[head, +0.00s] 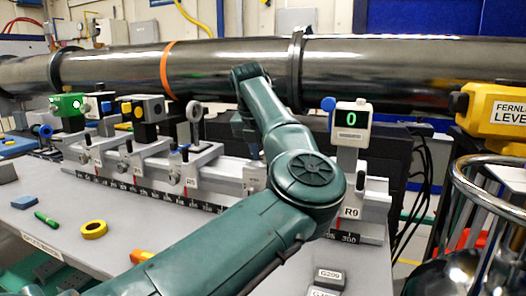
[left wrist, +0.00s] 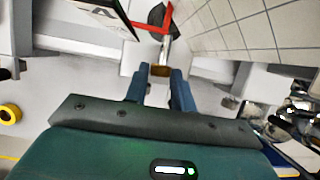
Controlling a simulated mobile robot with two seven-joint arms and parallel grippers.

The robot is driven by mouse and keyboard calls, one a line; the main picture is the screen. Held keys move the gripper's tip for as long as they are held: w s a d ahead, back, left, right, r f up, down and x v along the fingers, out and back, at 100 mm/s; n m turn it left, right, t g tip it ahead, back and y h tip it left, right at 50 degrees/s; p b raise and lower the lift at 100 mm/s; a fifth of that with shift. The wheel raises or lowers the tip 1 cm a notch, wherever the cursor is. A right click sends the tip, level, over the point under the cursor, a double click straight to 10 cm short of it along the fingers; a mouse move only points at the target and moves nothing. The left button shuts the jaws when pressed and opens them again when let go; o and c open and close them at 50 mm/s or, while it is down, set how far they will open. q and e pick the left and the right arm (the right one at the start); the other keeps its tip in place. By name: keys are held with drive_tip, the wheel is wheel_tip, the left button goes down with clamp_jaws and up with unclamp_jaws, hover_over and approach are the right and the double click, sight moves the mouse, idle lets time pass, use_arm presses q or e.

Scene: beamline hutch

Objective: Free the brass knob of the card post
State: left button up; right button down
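In the left wrist view the brass knob (left wrist: 160,70) sits between the two blue fingertips of my left gripper (left wrist: 160,74) and fills the gap, with a finger against each side. A pale stem and a red bar (left wrist: 150,28) lie just beyond it. A white card with dark marks (left wrist: 98,12) shows at the upper left. In the head view my left gripper (head: 250,150) points down at the rail, partly behind my own arm. There the arm hides the knob and most of the card post; only a pale carriage part (head: 254,178) shows. My right gripper is not in view.
A scaled rail (head: 150,198) carries several posts, with a green-display post (head: 351,122) right of my arm. A long dark pipe (head: 220,68) runs behind. A metal-rimmed stand (head: 490,165) is at right.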

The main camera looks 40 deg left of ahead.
use_arm(q)
drive_tip(key=shift+o, duration=0.5)
drive_tip(key=shift+r, duration=0.15)
drive_tip(key=shift+s+r, duration=0.15)
drive_tip(key=shift+r, duration=0.2)
drive_tip(key=p+v, duration=0.1)
drive_tip(key=v, duration=1.1)
drive_tip(key=shift+r, duration=0.1)
